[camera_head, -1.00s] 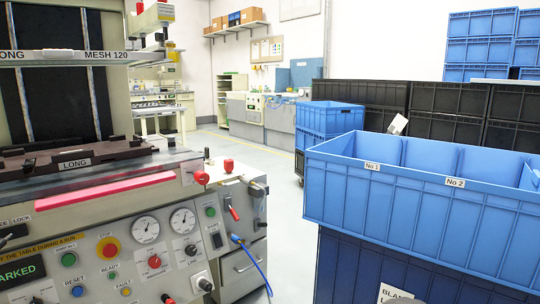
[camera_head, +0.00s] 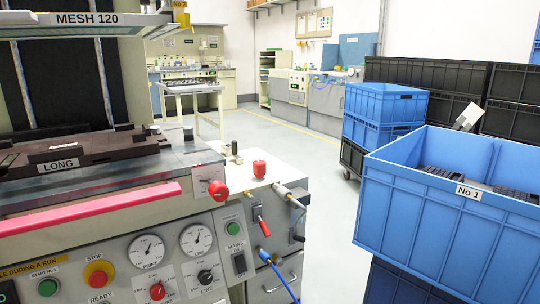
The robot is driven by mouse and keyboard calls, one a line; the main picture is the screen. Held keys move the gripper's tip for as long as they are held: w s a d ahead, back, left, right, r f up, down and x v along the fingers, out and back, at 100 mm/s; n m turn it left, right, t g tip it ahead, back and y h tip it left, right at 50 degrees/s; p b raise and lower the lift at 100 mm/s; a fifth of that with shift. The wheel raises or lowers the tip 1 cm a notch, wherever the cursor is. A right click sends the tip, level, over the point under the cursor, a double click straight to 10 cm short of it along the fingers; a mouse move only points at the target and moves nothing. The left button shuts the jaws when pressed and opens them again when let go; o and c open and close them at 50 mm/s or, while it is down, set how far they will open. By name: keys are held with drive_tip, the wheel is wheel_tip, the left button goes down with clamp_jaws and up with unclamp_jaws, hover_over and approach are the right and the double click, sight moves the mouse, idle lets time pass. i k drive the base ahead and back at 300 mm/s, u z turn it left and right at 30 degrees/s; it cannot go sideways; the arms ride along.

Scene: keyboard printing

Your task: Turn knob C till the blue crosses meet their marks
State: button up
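The printing machine (camera_head: 110,218) fills the left side of the view. A red knob (camera_head: 219,190) sits on a small pale plate at the right end of its front edge. Another red knob (camera_head: 259,168) stands upright on the cabinet top to the right. The panel below has a red knob (camera_head: 157,291) and a black knob (camera_head: 206,276) under two round gauges. I cannot read a letter C on any knob. No blue crosses or marks can be made out. My gripper is not in view.
A dark jig labelled LONG (camera_head: 75,150) lies on the table under a screen frame labelled MESH 120 (camera_head: 75,30). A blue crate labelled No 1 (camera_head: 430,215) stands close on the right, with dark parts inside. Free floor (camera_head: 335,200) runs between crate and machine.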

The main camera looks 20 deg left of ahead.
sight(259, 166)
drive_tip(key=u, duration=0.55)
drive_tip(key=i, duration=0.95)
drive_tip(key=u, duration=0.7)
